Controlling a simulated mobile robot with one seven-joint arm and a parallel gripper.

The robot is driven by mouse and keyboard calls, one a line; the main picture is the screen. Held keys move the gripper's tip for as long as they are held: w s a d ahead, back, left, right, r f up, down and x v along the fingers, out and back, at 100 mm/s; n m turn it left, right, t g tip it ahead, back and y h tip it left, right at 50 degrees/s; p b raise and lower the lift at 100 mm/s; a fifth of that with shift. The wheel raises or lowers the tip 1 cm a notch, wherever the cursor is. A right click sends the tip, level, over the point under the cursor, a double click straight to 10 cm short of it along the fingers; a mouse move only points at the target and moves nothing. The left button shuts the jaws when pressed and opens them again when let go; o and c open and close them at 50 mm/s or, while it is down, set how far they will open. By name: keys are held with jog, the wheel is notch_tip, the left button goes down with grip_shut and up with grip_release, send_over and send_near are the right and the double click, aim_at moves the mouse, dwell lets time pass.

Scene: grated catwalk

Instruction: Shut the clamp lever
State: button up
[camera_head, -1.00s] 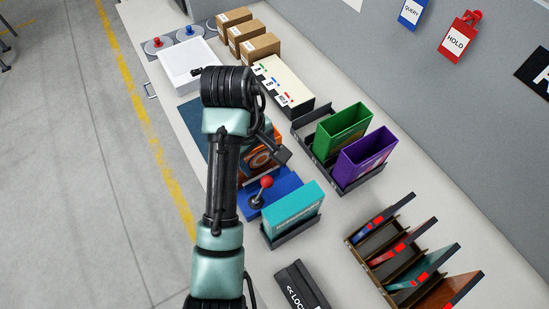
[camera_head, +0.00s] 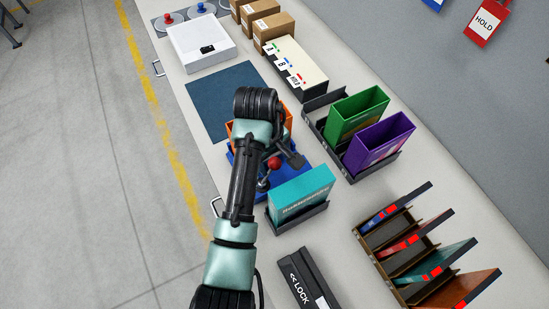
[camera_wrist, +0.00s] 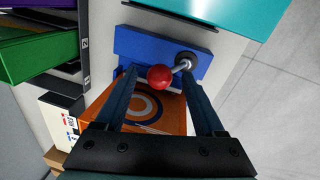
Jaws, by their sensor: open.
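The clamp lever has a red ball knob (camera_head: 274,162) on a short metal shaft, rising tilted from a blue base (camera_head: 302,180). In the wrist view the knob (camera_wrist: 160,77) lies between the fingertips of my open gripper (camera_wrist: 158,71), and the shaft runs from it to a dark round pivot on the blue base (camera_wrist: 140,46). I cannot tell whether a finger touches the knob or shaft. An orange box with a ringed logo (camera_wrist: 160,112) lies by the blue base, partly behind my fingers. In the head view my arm hides most of my gripper and the orange box.
A teal box (camera_head: 302,192) in a dark holder stands close beside the lever. Green (camera_head: 357,110) and purple (camera_head: 380,142) bins stand to the right. A black LOCK block (camera_head: 300,280) lies nearer. A bare dark blue mat (camera_head: 220,98) and a white tray (camera_head: 200,48) lie farther back.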

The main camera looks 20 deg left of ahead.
jog(key=shift+f, duration=0.4)
grip_shut()
